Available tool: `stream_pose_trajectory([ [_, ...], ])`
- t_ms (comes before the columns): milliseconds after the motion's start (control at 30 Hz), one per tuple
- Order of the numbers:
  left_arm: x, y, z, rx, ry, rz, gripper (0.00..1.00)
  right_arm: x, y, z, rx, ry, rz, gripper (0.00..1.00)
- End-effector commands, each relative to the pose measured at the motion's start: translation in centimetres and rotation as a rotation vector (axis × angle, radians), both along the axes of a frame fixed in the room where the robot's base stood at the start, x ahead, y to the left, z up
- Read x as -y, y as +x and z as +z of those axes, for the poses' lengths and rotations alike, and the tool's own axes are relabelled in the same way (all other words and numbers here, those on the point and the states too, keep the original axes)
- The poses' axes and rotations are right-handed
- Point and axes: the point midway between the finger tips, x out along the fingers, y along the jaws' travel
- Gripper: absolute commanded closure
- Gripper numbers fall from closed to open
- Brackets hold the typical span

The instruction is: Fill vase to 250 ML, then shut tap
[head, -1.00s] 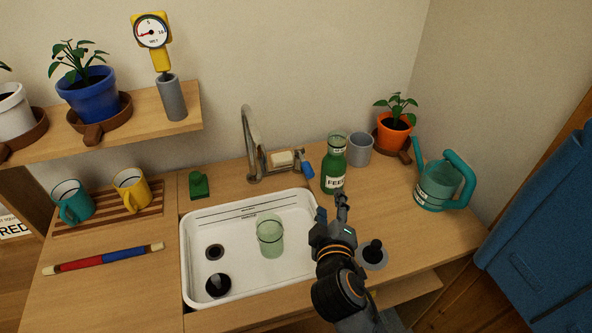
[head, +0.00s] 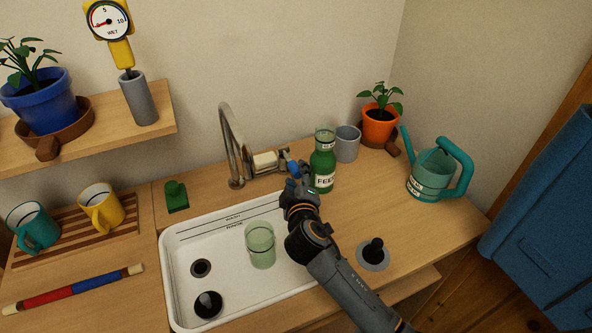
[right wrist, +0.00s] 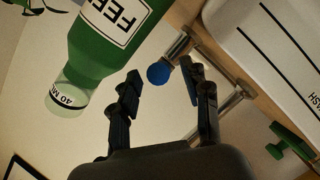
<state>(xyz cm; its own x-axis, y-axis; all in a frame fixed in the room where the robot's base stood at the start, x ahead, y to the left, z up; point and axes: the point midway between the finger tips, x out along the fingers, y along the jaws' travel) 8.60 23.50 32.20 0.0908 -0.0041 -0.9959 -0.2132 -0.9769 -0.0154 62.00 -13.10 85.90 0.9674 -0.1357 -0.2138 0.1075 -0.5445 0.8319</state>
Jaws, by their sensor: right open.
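The vase, a pale green clear glass (head: 260,246), stands upright in the white sink. I cannot make out water in it or a stream above it. The metal tap (head: 229,140) rises behind the sink, its spout curving forward. Its blue handle (head: 294,168) is at the right end of the tap body. My right gripper (head: 292,183) is open and empty just in front of the handle. In the right wrist view the round blue handle end (right wrist: 158,73) shows between the open fingertips (right wrist: 165,76); I cannot tell if they touch it. My left gripper is out of view.
A green FEED bottle (head: 323,168) stands close right of my right gripper, with a grey cup (head: 347,143) behind it. A teal watering can (head: 436,171) stands farther right.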

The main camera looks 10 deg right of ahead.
Motion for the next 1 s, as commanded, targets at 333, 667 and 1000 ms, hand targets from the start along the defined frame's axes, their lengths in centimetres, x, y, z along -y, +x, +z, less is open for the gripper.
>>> stream_pose_trajectory([
  [333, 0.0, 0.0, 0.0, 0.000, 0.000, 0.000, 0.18, 0.4, 2.7, -0.6, -0.001, 0.001, 0.000, 0.53],
  [667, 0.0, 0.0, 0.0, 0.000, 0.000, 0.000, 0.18, 0.4, 2.7, -0.6, -0.001, 0.001, 0.000, 0.74],
  [1000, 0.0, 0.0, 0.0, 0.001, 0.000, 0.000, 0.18, 0.4, 2.7, -0.6, -0.001, 0.000, 0.001, 1.00],
])
